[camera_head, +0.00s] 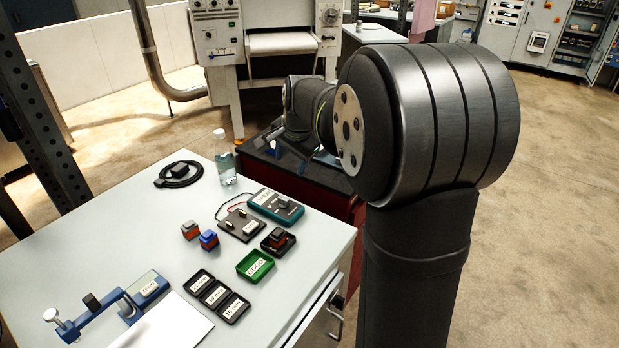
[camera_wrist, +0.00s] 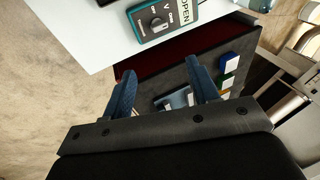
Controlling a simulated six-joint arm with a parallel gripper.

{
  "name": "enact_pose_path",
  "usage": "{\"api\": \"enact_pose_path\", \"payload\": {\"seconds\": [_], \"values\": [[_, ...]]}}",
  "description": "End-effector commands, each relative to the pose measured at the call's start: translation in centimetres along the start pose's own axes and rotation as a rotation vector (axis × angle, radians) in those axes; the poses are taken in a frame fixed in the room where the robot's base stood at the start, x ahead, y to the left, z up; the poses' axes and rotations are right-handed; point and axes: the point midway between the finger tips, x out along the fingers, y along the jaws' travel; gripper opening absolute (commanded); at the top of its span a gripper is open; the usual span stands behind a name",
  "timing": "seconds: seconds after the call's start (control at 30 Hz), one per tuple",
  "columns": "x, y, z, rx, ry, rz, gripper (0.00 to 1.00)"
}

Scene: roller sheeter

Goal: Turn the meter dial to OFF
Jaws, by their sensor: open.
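The teal meter (camera_head: 270,210) lies on the white table near its right side. The wrist view shows the meter (camera_wrist: 180,17) at the top, with a display reading OPEN and small labels around the dial. The grey dial (camera_wrist: 157,24) has a raised knob; which label it points at is too small to tell surely. My gripper (camera_wrist: 162,69) is open, with two blue fingers apart and nothing between them. It is away from the meter, beyond the table edge over a dark surface. In the head view my arm's far end is partly hidden behind its near link.
Beside the meter are a black holder (camera_head: 239,227), a dark tray with a red block (camera_head: 278,241), a green tray (camera_head: 252,268) and two small blocks. A water bottle (camera_head: 224,162) stands at the table's back edge. A coiled black cable (camera_head: 180,174) lies nearby.

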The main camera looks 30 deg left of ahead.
Motion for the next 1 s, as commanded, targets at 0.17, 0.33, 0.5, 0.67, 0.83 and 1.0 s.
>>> {"api": "enact_pose_path", "payload": {"seconds": [0.17, 0.33, 0.5, 0.67, 0.83, 1.0], "values": [[1.0, -3.0, -1.5, -0.019, -0.073, 0.114, 0.55], [1.6, -5.1, -2.6, -0.028, -0.134, 0.233, 0.55], [1.8, -6.0, -3.0, -0.028, -0.166, 0.305, 0.55], [2.4, -5.9, -2.9, -0.027, -0.174, 0.323, 0.55], [4.8, -5.0, -2.5, -0.027, -0.175, 0.324, 0.55], [8.3, -3.8, -1.8, -0.027, -0.176, 0.324, 0.55]]}}
